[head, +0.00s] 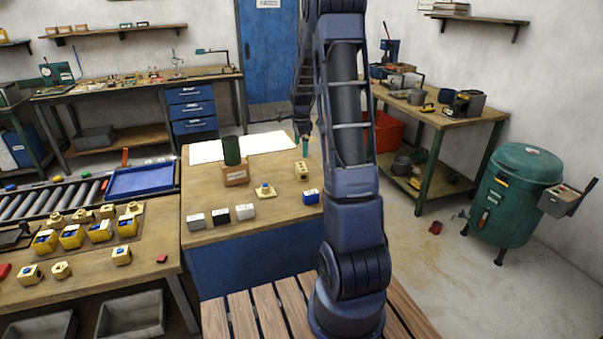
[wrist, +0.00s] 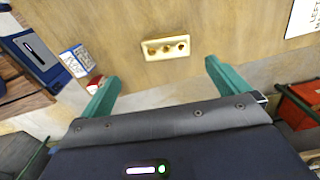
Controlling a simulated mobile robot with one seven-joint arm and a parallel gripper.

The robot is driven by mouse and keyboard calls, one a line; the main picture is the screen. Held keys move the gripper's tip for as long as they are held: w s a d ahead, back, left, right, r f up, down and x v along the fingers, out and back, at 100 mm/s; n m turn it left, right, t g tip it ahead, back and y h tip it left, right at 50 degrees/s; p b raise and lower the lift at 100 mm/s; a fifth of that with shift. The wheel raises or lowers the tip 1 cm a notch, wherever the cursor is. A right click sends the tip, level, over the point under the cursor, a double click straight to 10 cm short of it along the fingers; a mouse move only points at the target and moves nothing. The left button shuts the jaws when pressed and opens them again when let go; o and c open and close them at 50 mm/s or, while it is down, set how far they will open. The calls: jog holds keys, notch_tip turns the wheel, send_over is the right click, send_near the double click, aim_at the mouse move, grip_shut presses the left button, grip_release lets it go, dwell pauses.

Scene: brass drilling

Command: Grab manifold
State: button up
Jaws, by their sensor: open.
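The manifold is most likely the small pale brass block (wrist: 166,47) with a row of three dark holes. It lies on the wooden bench top in the wrist view, and in the head view it appears as a yellowish block (head: 301,170) near the bench's right edge. My gripper (wrist: 160,77) is open, with its two green fingers apart and nothing between them. The block lies beyond the fingertips, between their lines, and is not touched. In the head view my gripper (head: 305,148) hangs above and behind the block, partly hidden by my arm.
A blue-and-white box (head: 311,196) stands near the block, also in the wrist view (wrist: 77,60). White, black and grey small boxes (head: 220,215) line the bench front. A dark green cylinder (head: 231,150) stands on a wooden block (head: 236,174). White sheets (head: 265,142) lie behind.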

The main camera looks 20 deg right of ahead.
aim_at(301, 167)
jog(key=shift+w+d+f+m, duration=0.2)
jog(key=shift+w+f, duration=0.15)
jog(key=shift+f, duration=0.3)
jog(key=shift+w+d+f+m, duration=0.2)
jog(key=shift+w+f, duration=0.1)
jog(key=shift+f, duration=5.5)
jog(key=shift+c, duration=0.4)
jog(key=c, duration=1.4)
jog(key=shift+c, duration=0.6)
jog(key=shift+r, duration=0.2)
